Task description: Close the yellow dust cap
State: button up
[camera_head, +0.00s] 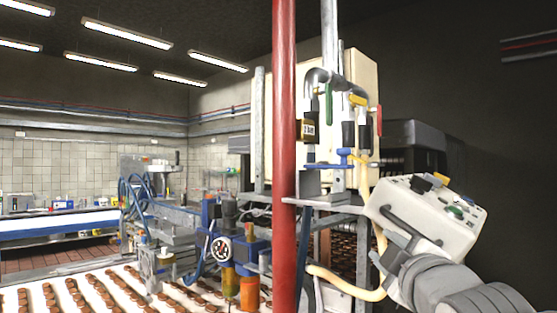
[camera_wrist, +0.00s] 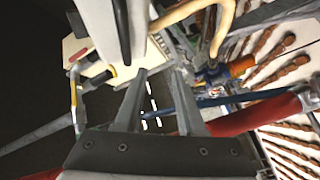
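A small yellow piece (camera_head: 357,99), likely the yellow dust cap, is beside the bent grey pipe on the front of a cream cabinet (camera_head: 365,75) in the head view. It is too small to tell whether it is open or closed. Two yellow spots show left of my gripper in the wrist view; I cannot tell which is the cap. My gripper (camera_wrist: 160,74) is open, with an empty gap between its two grey fingers. In the head view my arm comes in at the lower right, below and right of the cap and apart from it.
A pale box with a dark handle (camera_head: 425,215) is close to my arm. A cream hose (camera_head: 340,284) curves below the cabinet. A conveyor with brown biscuits (camera_head: 100,290) runs at lower left.

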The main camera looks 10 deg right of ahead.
aim_at(362, 162)
notch_tip(362, 162, up, 9)
jog(key=d+n+t+p, duration=0.1)
jog(key=d+n+t, duration=0.1)
jog(key=n+t, duration=0.1)
jog(key=p+x, duration=0.5)
jog(key=x, duration=1.2)
jog(key=shift+w, duration=0.15)
grip_shut()
dwell(0.7)
